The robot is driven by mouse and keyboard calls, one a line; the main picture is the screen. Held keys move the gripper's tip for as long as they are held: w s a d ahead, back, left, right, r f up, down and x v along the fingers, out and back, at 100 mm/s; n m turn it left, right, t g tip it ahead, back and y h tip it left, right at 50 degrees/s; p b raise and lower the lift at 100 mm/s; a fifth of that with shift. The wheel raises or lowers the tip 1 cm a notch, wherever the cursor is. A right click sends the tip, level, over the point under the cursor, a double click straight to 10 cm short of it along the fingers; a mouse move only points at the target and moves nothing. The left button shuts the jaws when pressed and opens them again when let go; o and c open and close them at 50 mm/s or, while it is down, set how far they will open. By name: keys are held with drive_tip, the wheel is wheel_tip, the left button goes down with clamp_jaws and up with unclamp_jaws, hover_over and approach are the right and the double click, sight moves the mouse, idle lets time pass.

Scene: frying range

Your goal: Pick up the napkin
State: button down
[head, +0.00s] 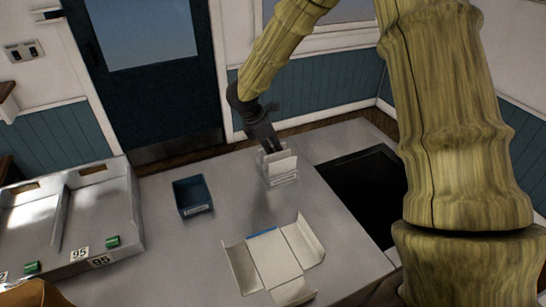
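A stack of white napkins (282,164) stands upright in a small pale holder (284,181) near the far edge of the steel counter. My gripper (268,148) points down right at the napkins, with its dark fingertips at their upper left edge. I cannot tell whether the fingers touch a napkin or how far apart they are. The back of the holder is partly hidden behind the napkins and my gripper.
A dark blue bin (193,196) stands left of the holder. An unfolded white carton (276,262) lies in front. A dark recess (360,190) is at the right. Metal trays (95,215) with green clips and number labels fill the left. Counter between them is clear.

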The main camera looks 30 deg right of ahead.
idle(0.3)
drive_tip(key=shift+r+p, duration=0.35)
drive_tip(key=shift+r, duration=0.05)
drive_tip(key=shift+w+r+b, duration=0.1)
drive_tip(key=shift+r+b, duration=0.25)
drive_tip(key=shift+b, duration=0.05)
wheel_tip(320, 180, up, 9)
drive_tip(key=b, duration=0.2)
drive_tip(key=shift+b, duration=0.35)
